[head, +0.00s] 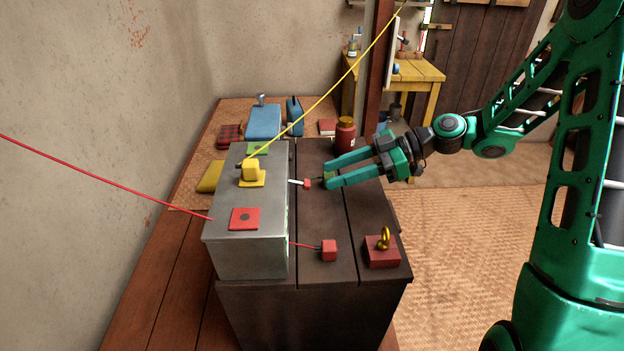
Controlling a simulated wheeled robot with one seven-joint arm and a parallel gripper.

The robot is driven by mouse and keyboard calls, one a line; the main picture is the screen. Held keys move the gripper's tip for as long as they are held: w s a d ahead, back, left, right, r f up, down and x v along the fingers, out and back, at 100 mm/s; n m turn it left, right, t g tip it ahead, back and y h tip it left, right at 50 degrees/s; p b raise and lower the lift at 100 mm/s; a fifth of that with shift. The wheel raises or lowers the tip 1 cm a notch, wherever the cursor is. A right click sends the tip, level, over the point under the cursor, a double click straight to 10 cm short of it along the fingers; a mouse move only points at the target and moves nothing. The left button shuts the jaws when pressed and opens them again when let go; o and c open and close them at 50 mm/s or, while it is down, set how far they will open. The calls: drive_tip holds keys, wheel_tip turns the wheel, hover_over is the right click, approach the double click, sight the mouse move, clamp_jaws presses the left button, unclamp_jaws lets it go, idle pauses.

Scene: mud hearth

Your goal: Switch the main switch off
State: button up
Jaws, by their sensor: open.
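A grey metal box (246,258) stands on a dark wooden chest. Short rods stick out from its right side: a pale rod with a small red end (307,184), and nearer, a red rod with a red block (329,250). I cannot tell which part is the main switch. My gripper (327,174) is open, fingers pointing left towards the box, just right of the pale rod. A small yellow-green piece (330,176) shows between the fingertips, partly hidden by the near finger; I cannot tell whether they touch it.
The box top has a red plate (244,218), a yellow block (251,170) and a green plate (257,148). A yellow cable and a red cable run to the box. A red padlock-like block (382,251) and a red jar (345,135) stand on the chest (318,225).

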sight(299, 183)
drive_tip(key=shift+x, duration=2.5)
clamp_jaws()
